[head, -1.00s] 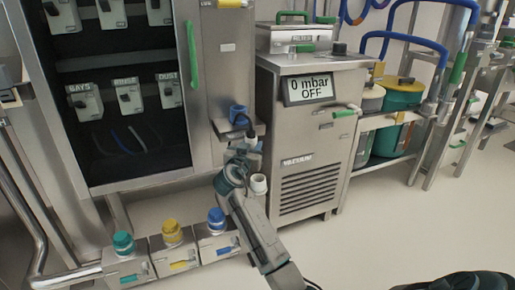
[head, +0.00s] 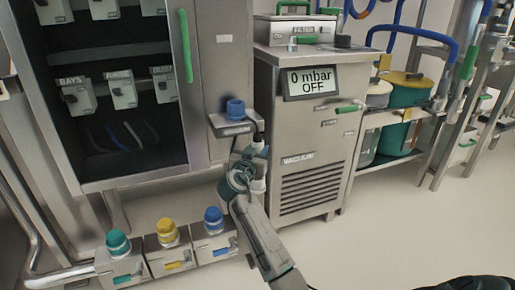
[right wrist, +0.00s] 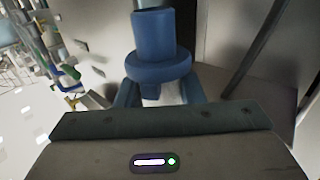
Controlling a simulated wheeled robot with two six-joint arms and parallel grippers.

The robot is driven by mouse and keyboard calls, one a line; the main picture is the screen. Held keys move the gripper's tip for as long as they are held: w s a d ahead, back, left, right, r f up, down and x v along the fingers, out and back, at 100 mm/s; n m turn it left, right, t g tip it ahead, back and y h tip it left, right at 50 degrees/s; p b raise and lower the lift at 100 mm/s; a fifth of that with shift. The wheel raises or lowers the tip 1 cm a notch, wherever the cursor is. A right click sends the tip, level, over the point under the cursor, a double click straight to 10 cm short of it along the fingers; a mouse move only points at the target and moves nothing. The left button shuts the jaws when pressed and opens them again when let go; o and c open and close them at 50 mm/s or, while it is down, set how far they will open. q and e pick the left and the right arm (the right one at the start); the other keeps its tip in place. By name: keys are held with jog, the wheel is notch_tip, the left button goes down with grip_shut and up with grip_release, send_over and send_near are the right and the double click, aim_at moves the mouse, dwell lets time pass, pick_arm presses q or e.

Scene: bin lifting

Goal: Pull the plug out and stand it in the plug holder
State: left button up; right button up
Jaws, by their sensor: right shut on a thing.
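In the right wrist view, my right gripper (right wrist: 158,95) is shut on the blue plug (right wrist: 158,66), which has a round collar. A pale part shows between the fingers below the collar. My left gripper is not in view.
The vacuum cabinet (head: 303,140) reads 0 mbar OFF. A black cable (head: 261,127) hangs by the bracket. Boxes with teal, yellow and blue caps (head: 214,247) stand lower left. The open steel cupboard (head: 205,90) is at left. The floor (head: 390,225) at right is clear.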

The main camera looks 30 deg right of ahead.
jog(key=shift+w+a, duration=0.1)
jog(key=shift+a, duration=0.35)
jog(key=shift+a+r, duration=0.1)
jog(key=shift+a, duration=0.1)
jog(key=shift+d+f+b, duration=0.2)
jog(key=shift+f+b, duration=0.6)
jog(key=shift+f, duration=0.05)
jog(key=shift+d+f+b, duration=0.2)
jog(key=shift+f+b, duration=0.55)
jog(key=shift+f, duration=0.1)
jog(key=shift+f+b, duration=0.95)
jog(key=shift+f, duration=0.05)
jog(key=shift+d+f, duration=0.1)
